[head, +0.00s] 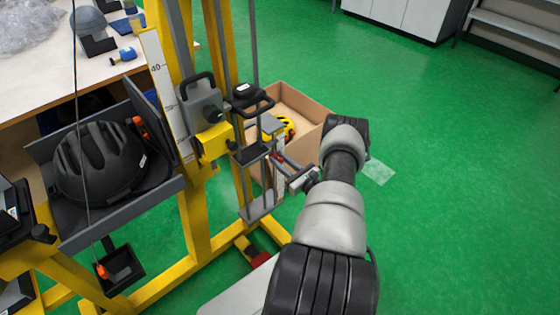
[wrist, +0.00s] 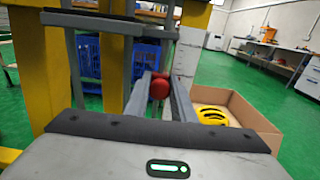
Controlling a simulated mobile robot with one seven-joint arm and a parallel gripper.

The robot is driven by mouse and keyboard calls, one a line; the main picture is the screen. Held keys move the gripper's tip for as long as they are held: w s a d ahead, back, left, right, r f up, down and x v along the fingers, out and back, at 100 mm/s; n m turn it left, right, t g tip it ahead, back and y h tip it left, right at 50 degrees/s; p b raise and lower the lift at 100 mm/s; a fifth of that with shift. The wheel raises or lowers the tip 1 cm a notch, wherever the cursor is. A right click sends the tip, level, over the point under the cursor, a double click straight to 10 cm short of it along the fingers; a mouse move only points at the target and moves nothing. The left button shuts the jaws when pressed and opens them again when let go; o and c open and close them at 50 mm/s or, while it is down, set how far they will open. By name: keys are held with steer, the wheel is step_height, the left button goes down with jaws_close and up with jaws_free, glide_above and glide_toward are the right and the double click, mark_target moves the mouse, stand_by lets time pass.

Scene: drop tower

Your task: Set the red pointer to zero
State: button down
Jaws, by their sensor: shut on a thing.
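The red pointer shows in the wrist view as a round red knob (wrist: 159,88) between the two finger ends of my gripper (wrist: 160,82). In the head view my gripper (head: 279,162) reaches from the right to the small grey frame on the tower, and a bit of red shows at its tips. The fingers are close together on the knob. A white scale strip (head: 281,183) stands just behind the gripper; its marks are too small to read, so I cannot tell the pointer's reading. A larger white scale (head: 162,88) with a "40" runs up the yellow post.
A cardboard box (head: 313,124) with a yellow helmet (head: 284,125) stands behind the gripper. A grey carriage (head: 205,104) sits on the yellow tower above left. A black helmet (head: 98,163) lies in a tray at left.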

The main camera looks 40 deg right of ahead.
step_height(320, 180, up, 3)
steer(key=shift+p, duration=0.5)
steer(key=c, duration=1.5)
jaws_free()
steer(key=shift+s, duration=0.1)
steer(key=s, duration=0.5)
steer(key=s+d, duration=0.1)
steer(key=s, duration=0.5)
steer(key=s+p, duration=0.1)
steer(key=s, duration=0.5)
steer(key=shift+s+d, duration=0.15)
steer(key=shift+f, duration=0.1)
